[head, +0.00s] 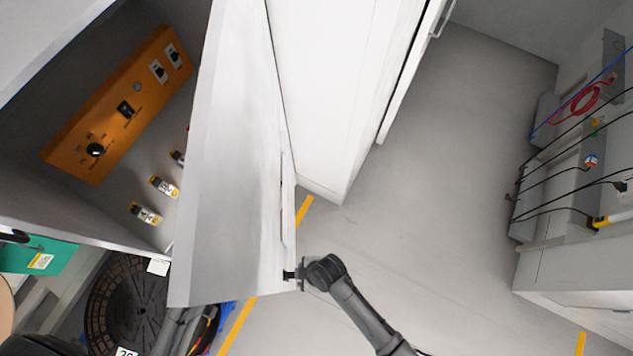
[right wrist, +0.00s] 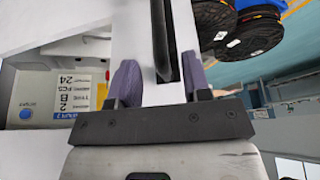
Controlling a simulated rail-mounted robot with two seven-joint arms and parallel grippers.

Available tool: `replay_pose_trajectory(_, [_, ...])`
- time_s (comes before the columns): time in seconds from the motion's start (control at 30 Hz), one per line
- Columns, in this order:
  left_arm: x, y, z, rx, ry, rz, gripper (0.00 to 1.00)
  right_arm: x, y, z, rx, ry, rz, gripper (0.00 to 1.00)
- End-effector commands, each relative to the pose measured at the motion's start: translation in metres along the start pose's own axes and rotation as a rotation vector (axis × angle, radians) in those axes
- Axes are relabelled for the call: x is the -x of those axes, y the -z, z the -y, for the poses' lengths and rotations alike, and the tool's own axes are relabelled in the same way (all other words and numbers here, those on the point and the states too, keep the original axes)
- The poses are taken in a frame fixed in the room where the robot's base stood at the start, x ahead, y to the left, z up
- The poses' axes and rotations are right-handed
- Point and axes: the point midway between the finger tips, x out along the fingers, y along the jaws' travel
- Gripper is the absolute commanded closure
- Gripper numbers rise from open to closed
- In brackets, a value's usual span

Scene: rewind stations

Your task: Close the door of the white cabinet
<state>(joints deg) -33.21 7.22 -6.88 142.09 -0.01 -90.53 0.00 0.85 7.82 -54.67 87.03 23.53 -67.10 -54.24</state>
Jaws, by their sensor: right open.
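The white cabinet (head: 75,215) stands at the left in the head view. Its door (head: 232,150) is swung open, and the orange switch panel inside shows. My right gripper (head: 291,275) is at the lower right edge of the door. In the right wrist view the door (right wrist: 135,35) runs between the two purple fingers of my right gripper (right wrist: 161,82), one on each side. A long dark slot or handle (right wrist: 158,45) lies along it. The jaws are open; I cannot tell whether a finger touches the door. My left gripper is not seen.
The orange panel (head: 118,110) carries switches and a knob. A black reel (head: 128,305) lies below the cabinet. Another white cabinet (head: 335,75) stands behind the door. The grey floor (head: 440,190) to the right is clear up to a bench with cables (head: 570,160).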

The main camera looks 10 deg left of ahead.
Motion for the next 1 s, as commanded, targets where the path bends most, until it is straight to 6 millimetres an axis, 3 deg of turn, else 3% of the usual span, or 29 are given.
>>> replay_pose_trajectory(0.3, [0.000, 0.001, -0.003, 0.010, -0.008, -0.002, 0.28, 0.058, -0.001, 0.000, 0.001, -0.002, 0.000, 0.56])
replay_pose_trajectory(0.5, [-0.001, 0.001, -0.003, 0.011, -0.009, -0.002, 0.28, 0.082, -0.001, 0.000, 0.000, -0.001, 0.000, 0.56])
replay_pose_trajectory(1.0, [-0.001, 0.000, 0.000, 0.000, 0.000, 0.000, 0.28, 0.093, 0.000, 0.000, -0.001, 0.001, 0.000, 0.56])
